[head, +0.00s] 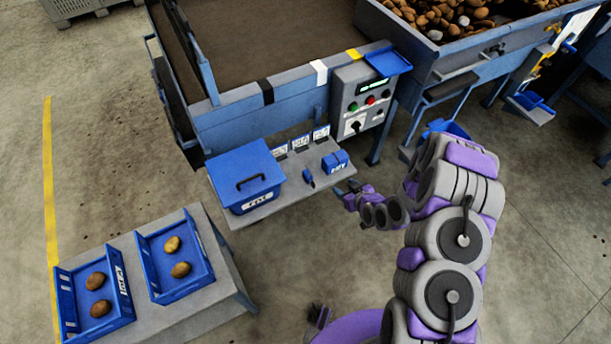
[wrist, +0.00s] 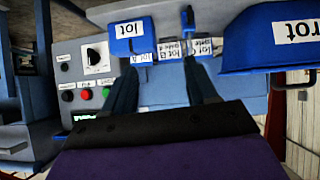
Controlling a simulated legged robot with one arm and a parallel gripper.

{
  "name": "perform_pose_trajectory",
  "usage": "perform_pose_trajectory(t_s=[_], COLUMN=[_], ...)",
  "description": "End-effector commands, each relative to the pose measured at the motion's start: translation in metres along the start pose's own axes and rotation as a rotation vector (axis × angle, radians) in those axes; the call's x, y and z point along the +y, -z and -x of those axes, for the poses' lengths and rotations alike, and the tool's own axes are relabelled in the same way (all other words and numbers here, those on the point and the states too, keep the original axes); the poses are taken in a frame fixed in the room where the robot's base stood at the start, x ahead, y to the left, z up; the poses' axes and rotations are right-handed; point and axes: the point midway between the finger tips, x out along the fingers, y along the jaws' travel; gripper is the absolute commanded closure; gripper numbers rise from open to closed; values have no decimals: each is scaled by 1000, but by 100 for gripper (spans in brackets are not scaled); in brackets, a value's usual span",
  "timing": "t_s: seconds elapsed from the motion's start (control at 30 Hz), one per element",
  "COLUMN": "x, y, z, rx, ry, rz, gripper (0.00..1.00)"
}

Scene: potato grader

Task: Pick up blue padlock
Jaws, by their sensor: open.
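The blue padlock appears to be the small dark-blue item (head: 308,178) lying on the grey shelf (head: 290,196). It also shows small near the top of the wrist view (wrist: 188,22); its details are too small to make out. My gripper (head: 343,190) is at the shelf's right front edge, to the right of this item and apart from it. In the wrist view my gripper (wrist: 163,75) has its two dark fingers spread wide, with nothing held between them. The item lies beyond the fingertips, nearer the right finger.
A blue labelled box (head: 335,162) stands right of the item, and a large lidded blue bin (head: 245,175) stands left. Labelled cards (head: 300,143) stand behind, below the control panel (head: 362,100). A low table (head: 215,256) holds two blue trays with potatoes.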

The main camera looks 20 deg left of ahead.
Motion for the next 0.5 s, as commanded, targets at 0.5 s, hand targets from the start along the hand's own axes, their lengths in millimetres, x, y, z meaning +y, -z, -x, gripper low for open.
perform_pose_trajectory(t_s=[0.5], x=[-62], y=[-40], z=[-31], rx=[216], ry=[34], rz=[-26], gripper=[43])
